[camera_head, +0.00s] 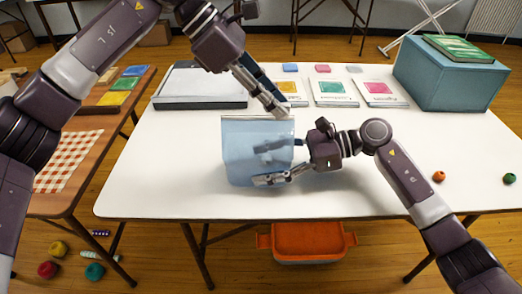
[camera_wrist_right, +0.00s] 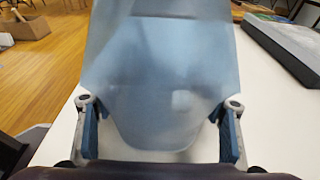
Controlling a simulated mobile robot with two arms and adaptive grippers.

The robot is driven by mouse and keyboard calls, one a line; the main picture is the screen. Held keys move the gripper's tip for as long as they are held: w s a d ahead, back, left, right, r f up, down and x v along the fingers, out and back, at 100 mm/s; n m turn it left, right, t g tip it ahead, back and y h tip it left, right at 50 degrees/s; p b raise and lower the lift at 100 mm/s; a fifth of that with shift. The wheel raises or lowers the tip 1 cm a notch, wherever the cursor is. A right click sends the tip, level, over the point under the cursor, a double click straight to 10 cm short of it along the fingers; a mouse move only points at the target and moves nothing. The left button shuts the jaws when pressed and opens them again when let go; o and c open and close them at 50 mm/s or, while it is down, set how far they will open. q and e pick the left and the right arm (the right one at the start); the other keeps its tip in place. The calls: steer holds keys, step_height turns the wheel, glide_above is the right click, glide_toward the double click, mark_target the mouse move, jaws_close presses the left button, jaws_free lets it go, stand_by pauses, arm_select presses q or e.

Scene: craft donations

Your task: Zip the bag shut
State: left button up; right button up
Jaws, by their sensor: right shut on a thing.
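The bag (camera_head: 242,150) is pale blue and translucent, standing upright over the white table (camera_head: 160,170). In the right wrist view the bag (camera_wrist_right: 160,75) fills the middle, between the two fingers. My right gripper (camera_head: 266,163) holds the bag from its right side, with one finger visible through it and the other near its lower edge. It also shows in the right wrist view (camera_wrist_right: 160,135). My left gripper (camera_head: 277,108) points down at the bag's top right corner. Whether its fingertips pinch the top edge is too small to tell. The zip slider cannot be made out.
A grey flat box (camera_head: 200,88) and several colored packets, one a pink packet (camera_head: 380,90), lie behind the bag. A large teal box (camera_head: 450,75) stands at the back right. An orange bead (camera_head: 439,176) and a green bead (camera_head: 509,178) lie at the right. The front left tabletop is clear.

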arm_select(q)
step_height(320, 180, up, 7)
stand_by(0.7)
steer(key=shift+f, duration=0.1)
arm_select(e)
steer(key=o, duration=0.9)
steer(key=shift+o, duration=0.2)
steer(key=shift+d, duration=0.1)
